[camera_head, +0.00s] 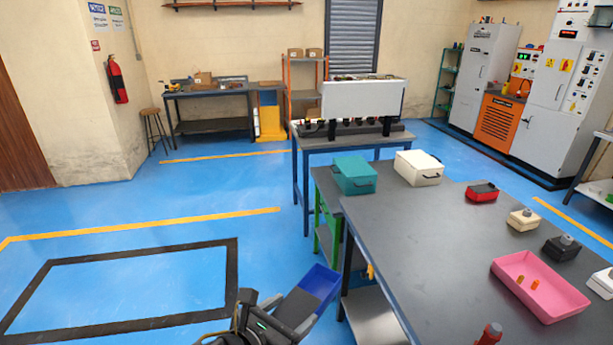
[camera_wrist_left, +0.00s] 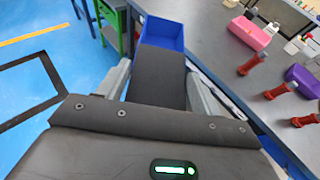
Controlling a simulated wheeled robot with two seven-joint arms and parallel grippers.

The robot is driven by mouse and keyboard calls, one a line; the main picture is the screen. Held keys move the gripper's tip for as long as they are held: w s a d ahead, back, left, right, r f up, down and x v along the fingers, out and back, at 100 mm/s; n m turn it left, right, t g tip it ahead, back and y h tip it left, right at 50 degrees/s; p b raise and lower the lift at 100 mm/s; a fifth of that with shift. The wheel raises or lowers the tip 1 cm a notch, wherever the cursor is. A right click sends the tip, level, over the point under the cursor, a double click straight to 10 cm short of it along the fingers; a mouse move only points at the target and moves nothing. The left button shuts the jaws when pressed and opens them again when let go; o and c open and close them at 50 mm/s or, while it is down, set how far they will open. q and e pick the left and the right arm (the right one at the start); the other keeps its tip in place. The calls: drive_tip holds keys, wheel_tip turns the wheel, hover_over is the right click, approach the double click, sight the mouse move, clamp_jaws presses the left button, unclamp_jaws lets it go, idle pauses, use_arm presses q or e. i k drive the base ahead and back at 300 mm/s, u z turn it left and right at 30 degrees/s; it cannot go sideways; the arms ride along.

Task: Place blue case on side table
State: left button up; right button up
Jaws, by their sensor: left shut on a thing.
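The blue case (camera_head: 322,283) is an open-looking blue box with a dark grey part. It is at the bottom centre of the head view, tilted and held over the floor left of the big dark table. It also shows at the top of the left wrist view (camera_wrist_left: 163,32). My left gripper (camera_head: 290,308) is shut on it, with one finger on each side of the dark part. A small green-legged side table (camera_head: 328,192) stands beyond the case, at the far left end of the big table. A teal case (camera_head: 355,176) sits on it. My right gripper is out of view.
The big dark table (camera_head: 420,250) carries a white case (camera_head: 418,168), a red case (camera_head: 482,192), a pink tray (camera_head: 540,286) and several small items along its right side. Its left edge is close to the held case. Blue floor is open to the left.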

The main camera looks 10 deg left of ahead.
sight(398, 188)
drive_tip(key=u, duration=0.8)
drive_tip(key=i, duration=4.9)
drive_tip(key=z, duration=4.15)
drive_tip(key=i, duration=1)
